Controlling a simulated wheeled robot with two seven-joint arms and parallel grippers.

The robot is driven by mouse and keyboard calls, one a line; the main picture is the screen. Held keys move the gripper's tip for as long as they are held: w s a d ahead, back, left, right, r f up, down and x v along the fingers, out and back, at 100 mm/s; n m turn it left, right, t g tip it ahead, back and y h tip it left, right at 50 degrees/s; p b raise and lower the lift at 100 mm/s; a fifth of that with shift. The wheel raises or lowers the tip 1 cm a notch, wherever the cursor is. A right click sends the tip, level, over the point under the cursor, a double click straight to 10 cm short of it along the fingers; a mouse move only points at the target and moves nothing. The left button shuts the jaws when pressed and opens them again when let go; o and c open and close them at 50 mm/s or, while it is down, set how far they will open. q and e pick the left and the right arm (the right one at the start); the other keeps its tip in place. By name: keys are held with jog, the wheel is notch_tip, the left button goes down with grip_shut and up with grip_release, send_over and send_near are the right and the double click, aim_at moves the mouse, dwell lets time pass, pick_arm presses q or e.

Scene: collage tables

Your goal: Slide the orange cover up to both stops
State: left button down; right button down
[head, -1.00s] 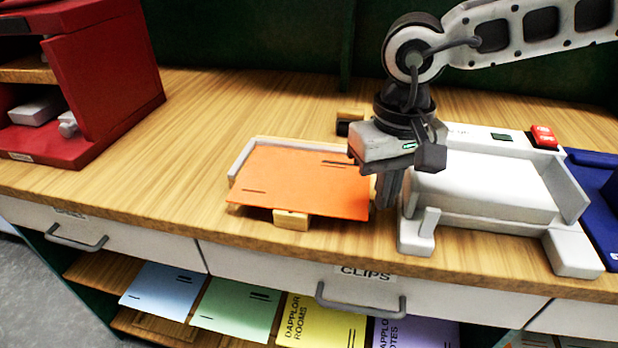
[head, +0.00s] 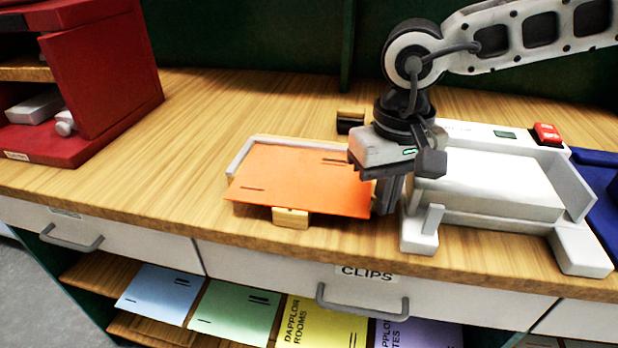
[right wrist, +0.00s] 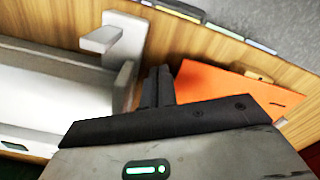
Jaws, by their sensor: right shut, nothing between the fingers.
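The orange cover (head: 300,180) lies flat on a small jig on the worktop. The jig's pale stop rail (head: 240,157) shows along the cover's left and back edges; whether the cover touches it I cannot tell. A wooden block (head: 291,217) shows under the cover's front edge. My right gripper (head: 387,207) is shut and empty, fingers pointing down just beside the cover's right edge, seemingly at or almost at it. In the right wrist view the fingers (right wrist: 158,82) stand next to the orange cover (right wrist: 225,90). My left gripper is not in view.
A white machine (head: 490,185) with a red button (head: 547,134) stands close to the right of my gripper. A dark-ended wooden block (head: 350,122) lies behind the cover. A red cabinet (head: 105,75) stands at the left. The worktop between cabinet and cover is clear.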

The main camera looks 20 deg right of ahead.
jog(key=shift+w+a, duration=0.25)
jog(key=shift+a, duration=0.1)
jog(key=shift+w+a+b, duration=0.2)
jog(key=shift+a+b, duration=0.1)
jog(key=shift+a, duration=0.05)
dwell(0.4)
jog(key=shift+s+d, duration=0.3)
jog(key=shift+d, duration=0.2)
notch_tip(320, 180, up, 7)
jog(key=p, duration=0.4)
